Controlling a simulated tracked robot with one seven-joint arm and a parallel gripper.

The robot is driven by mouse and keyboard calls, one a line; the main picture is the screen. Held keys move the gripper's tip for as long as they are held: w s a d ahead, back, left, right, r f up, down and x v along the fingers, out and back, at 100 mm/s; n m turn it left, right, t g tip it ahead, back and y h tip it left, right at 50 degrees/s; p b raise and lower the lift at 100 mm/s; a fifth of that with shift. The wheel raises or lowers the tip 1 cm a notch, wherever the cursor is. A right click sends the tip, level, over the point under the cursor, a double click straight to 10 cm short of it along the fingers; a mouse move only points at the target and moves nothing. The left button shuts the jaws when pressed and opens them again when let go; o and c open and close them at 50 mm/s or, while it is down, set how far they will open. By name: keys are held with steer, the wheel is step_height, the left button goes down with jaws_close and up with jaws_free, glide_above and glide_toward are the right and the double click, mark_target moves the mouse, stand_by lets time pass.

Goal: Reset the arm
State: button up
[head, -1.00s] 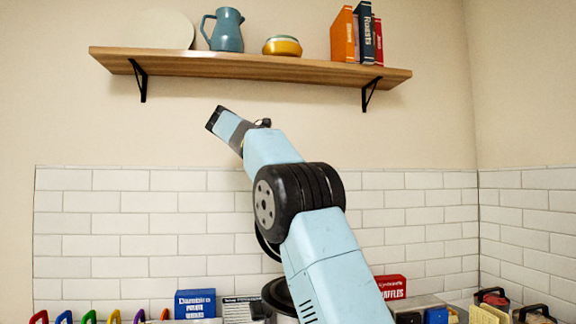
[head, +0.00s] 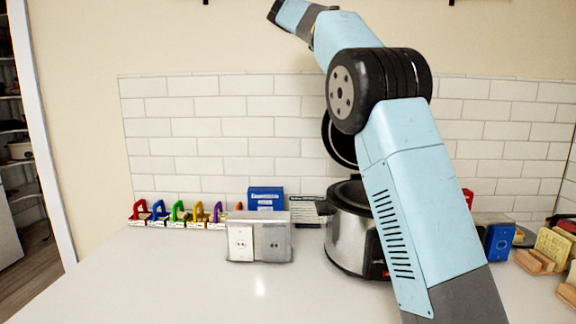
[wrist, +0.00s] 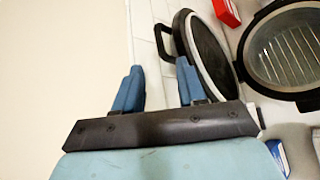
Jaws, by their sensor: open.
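My gripper (wrist: 158,90) shows in the wrist view with its two blue fingers spread apart and nothing between them. In the head view my arm rises from the lower right, and its far end reaches the top edge in front of the plain wall. The gripper's fingers cannot be made out there. In the wrist view, the open cooker (wrist: 290,50) and its raised round lid lie beyond the fingers, to the right.
The silver cooker (head: 345,232) stands on the white counter (head: 180,280), partly behind my arm. A double outlet box (head: 259,240), a blue box (head: 265,198) and several coloured-handled items (head: 178,212) stand to the left. A blue item (head: 499,242) is at right. The front left counter is clear.

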steer(key=s+d+f+m+y, duration=0.25)
steer(key=s+d+f, duration=0.2)
steer(key=s, duration=0.45)
steer(key=s+d+f+m+y, duration=0.1)
steer(key=s+d+f+y, duration=0.4)
steer(key=s, duration=0.5)
steer(key=s+a+f+m+y, duration=0.2)
steer(key=s+a+f+m, duration=0.1)
steer(key=s+f, duration=1)
steer(key=s+a+f+m+y, duration=0.2)
steer(key=s+f+m, duration=0.3)
steer(key=s+f, duration=0.9)
steer(key=shift+s+a+t, duration=0.15)
steer(key=shift+a+t, duration=0.15)
steer(key=shift+a, duration=0.15)
steer(key=shift+m+y, duration=0.25)
